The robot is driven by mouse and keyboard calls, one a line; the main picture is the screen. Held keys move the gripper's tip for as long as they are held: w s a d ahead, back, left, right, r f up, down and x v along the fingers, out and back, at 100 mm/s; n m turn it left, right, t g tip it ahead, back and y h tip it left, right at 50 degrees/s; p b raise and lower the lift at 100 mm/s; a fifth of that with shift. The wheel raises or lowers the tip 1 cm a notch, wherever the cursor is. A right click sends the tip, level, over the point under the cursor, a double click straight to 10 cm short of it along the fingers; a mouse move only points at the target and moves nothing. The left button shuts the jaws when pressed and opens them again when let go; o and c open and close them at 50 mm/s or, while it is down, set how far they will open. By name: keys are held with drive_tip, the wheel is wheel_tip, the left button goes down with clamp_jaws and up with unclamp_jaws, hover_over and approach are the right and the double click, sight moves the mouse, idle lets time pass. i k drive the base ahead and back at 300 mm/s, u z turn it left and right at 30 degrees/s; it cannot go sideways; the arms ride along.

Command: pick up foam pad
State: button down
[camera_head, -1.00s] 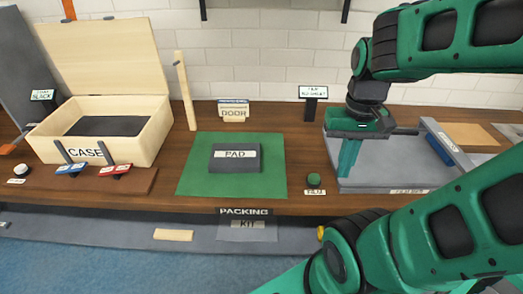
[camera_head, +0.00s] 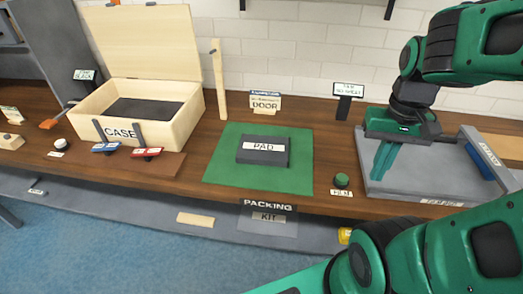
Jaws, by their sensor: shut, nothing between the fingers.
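The foam pad (camera_head: 262,151) is a dark grey block with a white "PAD" label. It lies flat on a green mat (camera_head: 222,170) in the middle of the bench. My gripper (camera_head: 384,166) is to the right of the pad, above the grey tray. Its green fingers point down and are together, with nothing held. The gripper is well apart from the pad.
An open wooden case (camera_head: 175,125) with a dark lining stands at the left. A small green round piece (camera_head: 341,180) lies between mat and grey tray (camera_head: 425,180). A DOOR sign (camera_head: 265,103) and upright stick (camera_head: 218,80) stand behind.

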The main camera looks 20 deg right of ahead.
sight(270, 151)
drive_tip(key=z, duration=0.15)
drive_tip(key=k, duration=1)
drive_tip(key=z, duration=0.7)
drive_tip(key=i, duration=1)
